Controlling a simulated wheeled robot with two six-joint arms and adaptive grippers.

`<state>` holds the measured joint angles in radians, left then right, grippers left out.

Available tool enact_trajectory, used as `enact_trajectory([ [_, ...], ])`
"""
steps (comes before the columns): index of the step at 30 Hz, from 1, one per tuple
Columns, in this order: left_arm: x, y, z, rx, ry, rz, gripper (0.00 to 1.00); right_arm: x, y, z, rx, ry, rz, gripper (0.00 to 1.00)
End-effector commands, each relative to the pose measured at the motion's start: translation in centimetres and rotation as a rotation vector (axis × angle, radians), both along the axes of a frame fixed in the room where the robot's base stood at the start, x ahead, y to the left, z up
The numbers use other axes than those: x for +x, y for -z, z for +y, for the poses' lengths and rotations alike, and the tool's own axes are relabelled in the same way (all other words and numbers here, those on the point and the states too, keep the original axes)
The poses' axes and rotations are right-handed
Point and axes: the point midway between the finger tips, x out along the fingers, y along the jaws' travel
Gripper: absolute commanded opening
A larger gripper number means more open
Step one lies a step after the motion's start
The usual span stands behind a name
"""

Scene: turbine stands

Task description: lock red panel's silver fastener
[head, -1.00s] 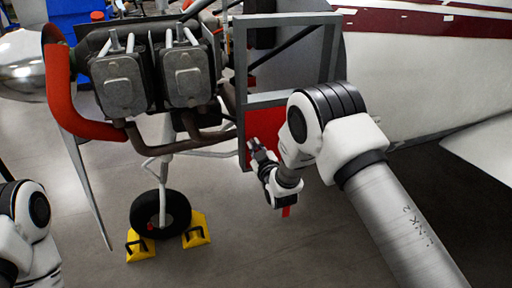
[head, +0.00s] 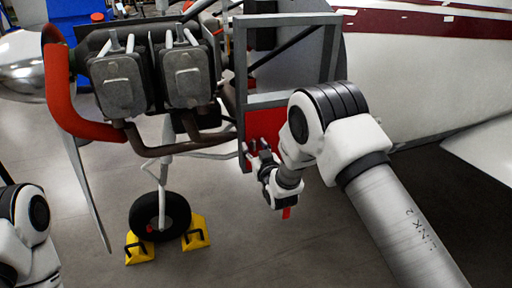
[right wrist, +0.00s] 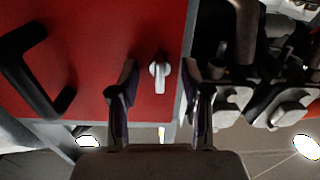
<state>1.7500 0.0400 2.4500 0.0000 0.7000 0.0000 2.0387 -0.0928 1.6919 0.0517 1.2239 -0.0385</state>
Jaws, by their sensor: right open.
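The red panel (head: 265,126) sits in the lower part of a grey frame beside the engine; my right arm hides part of it in the head view. It fills the upper left of the right wrist view (right wrist: 110,60). The silver fastener (right wrist: 160,72) is a small knob with a bar, near the panel's edge. The bar points roughly up and down in that view. My right gripper (head: 252,150) is at the panel's lower part. In the right wrist view its open fingers (right wrist: 160,85) lie on either side of the fastener, apart from it. My left gripper is not in view.
A black handle (right wrist: 38,75) is on the red panel, left of the fastener. The grey frame (head: 238,70) borders the panel. Engine cylinders (head: 187,75) and exhaust pipes are close by. A wheel (head: 147,216) with yellow chocks (head: 196,232) stands on the floor below.

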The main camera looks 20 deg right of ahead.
Motion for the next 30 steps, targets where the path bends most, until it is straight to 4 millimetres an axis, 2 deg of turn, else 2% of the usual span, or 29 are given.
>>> enact_trajectory([
  [5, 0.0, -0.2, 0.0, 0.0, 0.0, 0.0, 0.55, -0.6, -0.1, 0.0, 0.0, 0.0, 0.0, 0.47],
  [18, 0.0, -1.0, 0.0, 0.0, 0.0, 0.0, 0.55, -4.7, 0.0, -0.1, 0.0, -0.001, 0.001, 0.47],
  [28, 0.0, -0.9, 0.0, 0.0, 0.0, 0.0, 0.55, -5.0, 0.1, -0.2, 0.0, 0.0, 0.001, 0.47],
  [30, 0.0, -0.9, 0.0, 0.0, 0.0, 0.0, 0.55, -5.3, 1.1, -0.3, 0.0, 0.002, 0.017, 0.47],
])
